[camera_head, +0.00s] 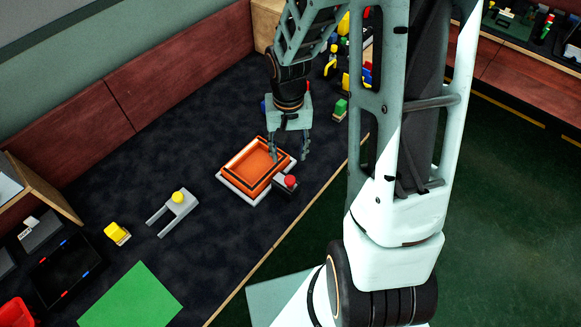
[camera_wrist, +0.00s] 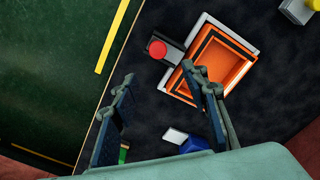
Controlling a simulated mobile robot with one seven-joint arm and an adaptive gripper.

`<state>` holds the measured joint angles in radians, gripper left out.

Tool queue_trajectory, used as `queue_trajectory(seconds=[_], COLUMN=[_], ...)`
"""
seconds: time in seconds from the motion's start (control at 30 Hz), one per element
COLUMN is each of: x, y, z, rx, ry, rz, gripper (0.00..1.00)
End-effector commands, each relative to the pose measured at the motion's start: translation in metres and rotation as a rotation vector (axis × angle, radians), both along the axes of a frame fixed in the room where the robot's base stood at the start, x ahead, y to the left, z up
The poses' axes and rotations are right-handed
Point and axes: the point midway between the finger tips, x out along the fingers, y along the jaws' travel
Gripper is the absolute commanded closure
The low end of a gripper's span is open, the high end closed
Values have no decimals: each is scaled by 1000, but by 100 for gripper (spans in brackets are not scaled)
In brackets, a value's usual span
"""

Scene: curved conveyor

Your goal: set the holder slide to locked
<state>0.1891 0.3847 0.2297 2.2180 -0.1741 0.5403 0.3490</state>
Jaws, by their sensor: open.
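An orange tray (camera_head: 248,163) sits in a pale frame on the dark bench, and it also shows in the wrist view (camera_wrist: 224,68). A dark block with a red round knob (camera_head: 290,181) adjoins the frame's near-right side. The red knob shows in the wrist view (camera_wrist: 157,49) beyond my fingertips. I cannot tell for sure that this block is the holder slide, or read its setting. My gripper (camera_head: 290,155) is open and empty, above the tray's right side. Its two fingers are spread apart in the wrist view (camera_wrist: 158,75), with no object between them.
A grey forked piece with a yellow knob (camera_head: 173,212) lies left of the tray, near a yellow block (camera_head: 117,233) and a green mat (camera_head: 132,300). A green-topped block (camera_head: 340,109) and several coloured parts stand behind the gripper.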

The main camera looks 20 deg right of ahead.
Motion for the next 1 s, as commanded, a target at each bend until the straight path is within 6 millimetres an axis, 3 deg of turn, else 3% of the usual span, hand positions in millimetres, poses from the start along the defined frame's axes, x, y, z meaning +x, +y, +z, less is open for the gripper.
queue_trajectory(seconds=[0.27, 0.7, 1.0], x=[-8, -7, -6], y=[0, 0, 0], z=[-22, -91, -110], rx=[4, 3, 3], ry=[21, 19, 15], rz=[21, 20, 19], gripper=[58, 58, 58])
